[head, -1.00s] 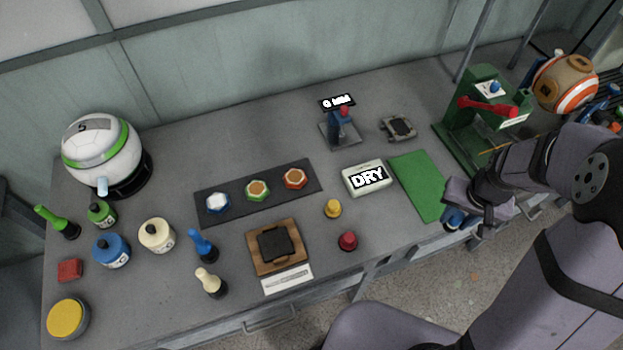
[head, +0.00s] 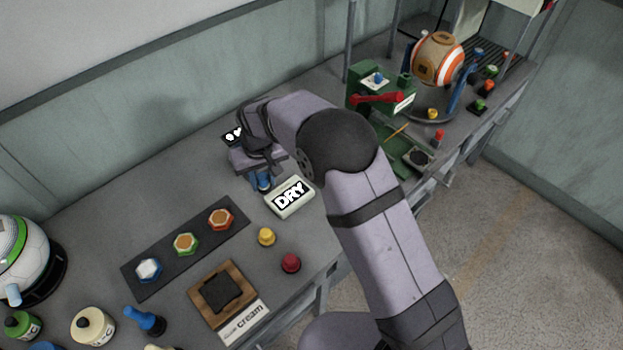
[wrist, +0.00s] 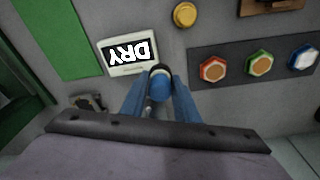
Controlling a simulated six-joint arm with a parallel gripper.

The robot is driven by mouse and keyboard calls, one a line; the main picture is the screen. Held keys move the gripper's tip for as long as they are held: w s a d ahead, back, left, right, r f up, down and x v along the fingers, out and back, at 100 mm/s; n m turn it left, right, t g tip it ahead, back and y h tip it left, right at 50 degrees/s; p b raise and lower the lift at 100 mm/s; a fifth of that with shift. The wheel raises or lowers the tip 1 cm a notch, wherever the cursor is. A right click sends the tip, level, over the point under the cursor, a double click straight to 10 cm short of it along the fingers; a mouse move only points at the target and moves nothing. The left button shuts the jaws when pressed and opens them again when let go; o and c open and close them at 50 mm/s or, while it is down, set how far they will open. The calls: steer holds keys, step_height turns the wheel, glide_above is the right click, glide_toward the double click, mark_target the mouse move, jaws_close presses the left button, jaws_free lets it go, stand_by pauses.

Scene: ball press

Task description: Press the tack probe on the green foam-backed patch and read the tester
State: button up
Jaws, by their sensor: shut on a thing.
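The green hexagonal patch (head: 185,243) with a tan centre sits in the middle of a dark strip (head: 213,243), between a red and a blue one. It also shows in the wrist view (wrist: 259,64). My gripper (head: 263,183) is beyond the strip, beside the DRY box and apart from the patch. Its blue fingers are shut on a short blue piece with a dark end (wrist: 160,86), apparently the tack probe; its lower end is unclear. The tester's black display (head: 233,136) is partly covered by my arm, so its reading cannot be read in full. The tester's stand is hidden.
The white DRY box (head: 290,197) is close beside my gripper. A yellow knob (head: 266,237) and a red knob (head: 291,263) stand near the front edge. A wooden block with a dark pad (head: 222,291) lies before the strip. A green press (head: 375,90) stands right.

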steer(key=s+a+f+n, duration=0.15)
steer(key=s+a, duration=0.25)
steer(key=a, duration=0.8)
steer(key=n, duration=0.2)
glide_above(184, 241)
steer(key=f, duration=0.1)
steer(key=shift+s+d, duration=0.15)
steer(key=shift+s, duration=0.1)
steer(key=shift+f+b, duration=1.7)
steer(key=shift+f, duration=1.3)
steer(key=shift+f+b, duration=0.4)
steer(key=shift+f, duration=0.15)
steer(key=shift+r, duration=0.15)
step_height(184, 241, up, 7)
steer(key=p, duration=0.4)
stand_by(0.4)
